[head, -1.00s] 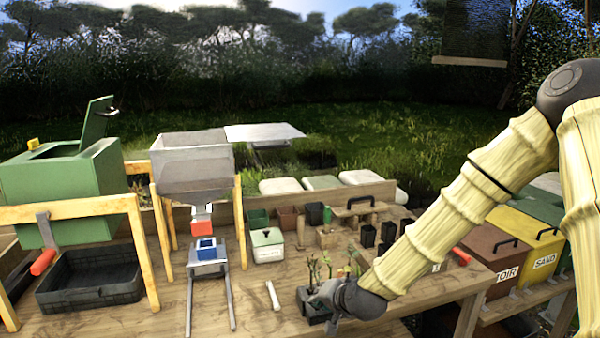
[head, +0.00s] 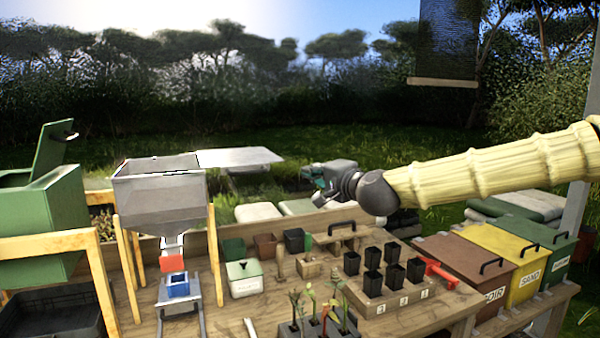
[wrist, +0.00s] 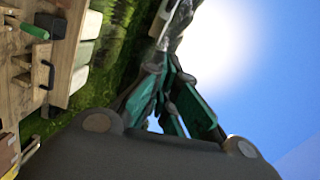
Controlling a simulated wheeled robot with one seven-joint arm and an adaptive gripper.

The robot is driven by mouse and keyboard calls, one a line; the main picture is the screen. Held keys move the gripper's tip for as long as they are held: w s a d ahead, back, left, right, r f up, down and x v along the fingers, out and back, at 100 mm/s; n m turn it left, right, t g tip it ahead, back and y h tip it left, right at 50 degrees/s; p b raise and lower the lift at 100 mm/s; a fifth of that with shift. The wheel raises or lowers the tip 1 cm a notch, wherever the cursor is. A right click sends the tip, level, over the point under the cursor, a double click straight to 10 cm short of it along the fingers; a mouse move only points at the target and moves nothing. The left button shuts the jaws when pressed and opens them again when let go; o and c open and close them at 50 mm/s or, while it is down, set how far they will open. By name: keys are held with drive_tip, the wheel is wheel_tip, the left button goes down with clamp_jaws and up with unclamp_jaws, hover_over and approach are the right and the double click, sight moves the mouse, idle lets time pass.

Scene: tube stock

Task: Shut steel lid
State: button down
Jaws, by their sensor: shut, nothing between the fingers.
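The steel lid (head: 240,157) is a flat grey panel, swung open and lying nearly level to the right of the steel hopper (head: 160,192). The hopper's top is uncovered. My gripper (head: 308,173) is in the air beyond the right end of the lid, a little lower in the picture, with a visible gap between them. Its teal fingers (wrist: 165,62) are closed together and empty in the wrist view. A grey surface lies beyond the fingertips there; I cannot tell if it is the lid.
Black pots (head: 373,257) stand on a wooden block at the bench's middle right, with seedlings (head: 318,312) in front. A green bin (head: 45,215) with a raised lid stands at left. Labelled boxes (head: 505,255) stand at right.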

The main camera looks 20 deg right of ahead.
drive_tip(key=w+a+f+p, duration=0.1)
drive_tip(key=w+a+p, duration=0.3)
drive_tip(key=w, duration=0.5)
drive_tip(key=shift+w+a+p, duration=0.3)
drive_tip(key=shift+a+p, duration=0.05)
drive_tip(key=shift+a, duration=0.55)
drive_tip(key=shift+f, duration=0.1)
drive_tip(key=shift+a, duration=0.2)
